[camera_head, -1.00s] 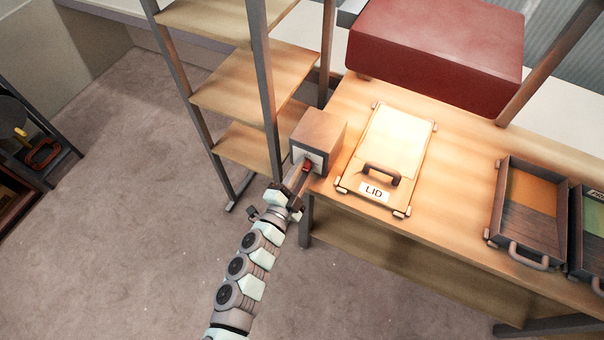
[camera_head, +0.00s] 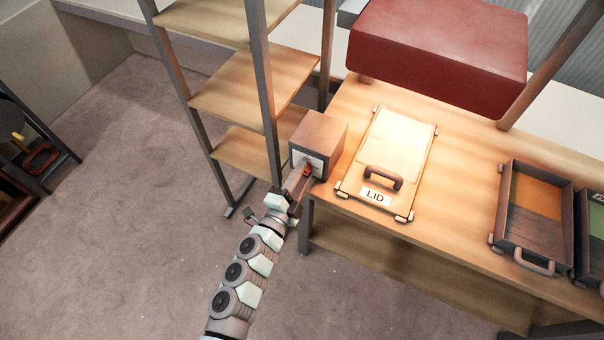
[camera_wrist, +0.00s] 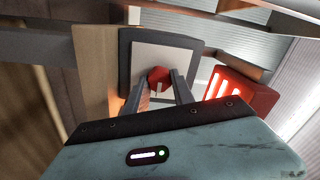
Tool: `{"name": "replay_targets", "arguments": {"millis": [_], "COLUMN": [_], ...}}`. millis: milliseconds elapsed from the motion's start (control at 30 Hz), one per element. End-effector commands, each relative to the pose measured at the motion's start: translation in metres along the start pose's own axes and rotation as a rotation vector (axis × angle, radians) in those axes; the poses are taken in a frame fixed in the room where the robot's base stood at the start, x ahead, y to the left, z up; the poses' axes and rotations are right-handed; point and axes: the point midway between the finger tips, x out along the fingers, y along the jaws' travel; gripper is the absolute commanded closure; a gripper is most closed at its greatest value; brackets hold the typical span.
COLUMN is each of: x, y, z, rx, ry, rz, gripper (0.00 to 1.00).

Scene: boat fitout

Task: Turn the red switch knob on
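The red switch knob (camera_wrist: 158,77) sits on the pale front panel (camera_wrist: 150,62) of a brown box; the box (camera_head: 319,135) stands at the left corner of the workbench in the head view. The knob also shows in the head view (camera_head: 307,170), small and partly covered by my gripper. My gripper (camera_wrist: 162,85) points at the panel with its two fingers apart, one tip at each side of the knob. Whether the tips touch the knob cannot be told. The knob's lower part is hard to make out.
A lid plate (camera_head: 400,140) with a handle lies on the workbench right of the box. A large red case (camera_head: 440,50) is behind it. A shelf rack (camera_head: 255,85) stands close on the left. A handled tray (camera_head: 510,240) is on the right. Open floor lies at the left.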

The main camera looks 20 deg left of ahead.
Motion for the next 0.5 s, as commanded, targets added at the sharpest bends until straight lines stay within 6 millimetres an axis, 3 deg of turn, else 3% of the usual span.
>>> {"name": "replay_targets", "arguments": {"millis": [233,500], "x": [-0.0001,-0.0016], "y": [0.0001,0.0001], "z": [0.0001,0.0002], "rx": [-0.001,-0.002], "ry": [0.0,-0.001], "rz": [0.0,0.0], "gripper": [0.5,0.5]}}
